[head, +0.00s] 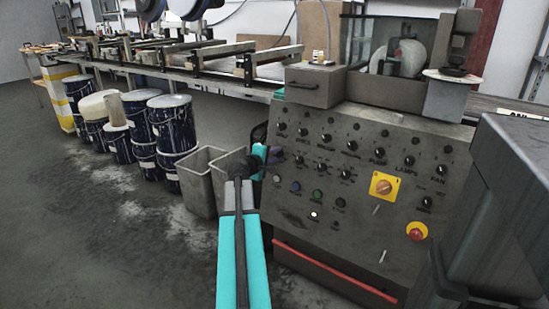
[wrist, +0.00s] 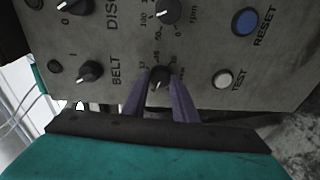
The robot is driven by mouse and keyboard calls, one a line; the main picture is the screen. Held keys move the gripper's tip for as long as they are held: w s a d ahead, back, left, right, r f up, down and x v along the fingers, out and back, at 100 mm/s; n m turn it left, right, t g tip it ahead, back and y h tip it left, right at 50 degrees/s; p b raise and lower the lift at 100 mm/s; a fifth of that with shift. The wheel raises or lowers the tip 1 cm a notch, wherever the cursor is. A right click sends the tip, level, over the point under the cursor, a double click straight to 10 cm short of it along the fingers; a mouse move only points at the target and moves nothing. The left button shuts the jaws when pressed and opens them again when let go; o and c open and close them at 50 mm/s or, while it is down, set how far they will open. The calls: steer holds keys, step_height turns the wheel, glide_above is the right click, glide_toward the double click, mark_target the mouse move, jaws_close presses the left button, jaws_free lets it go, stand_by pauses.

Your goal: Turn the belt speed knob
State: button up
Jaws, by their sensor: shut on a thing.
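The grey control panel (head: 335,150) fills the right of the head view. In the wrist view, a small black knob (wrist: 158,79) with a number scale around it sits beside the "BELT" label. My gripper (wrist: 161,83) has its two purple fingers on either side of this knob and is shut on it. In the head view my gripper (head: 275,155) reaches the panel's left edge, and the held knob is hidden there. Another black knob (wrist: 91,70), with a 1 mark above it, sits on the other side of the label.
In the wrist view a blue RESET button (wrist: 246,21), a white TEST button (wrist: 222,78) and another scaled knob (wrist: 168,11) are close by. In the head view, a grey bin (head: 200,180) and dark blue drums (head: 173,125) stand left of the panel. Open floor lies at the lower left.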

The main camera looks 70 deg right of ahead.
steer(key=o, duration=1)
steer(key=shift+o, duration=0.2)
steer(key=shift+a, duration=0.15)
steer(key=p+v, duration=0.2)
steer(key=v, duration=1.1)
steer(key=shift+a+p, duration=0.3)
steer(key=shift+p, duration=0.1)
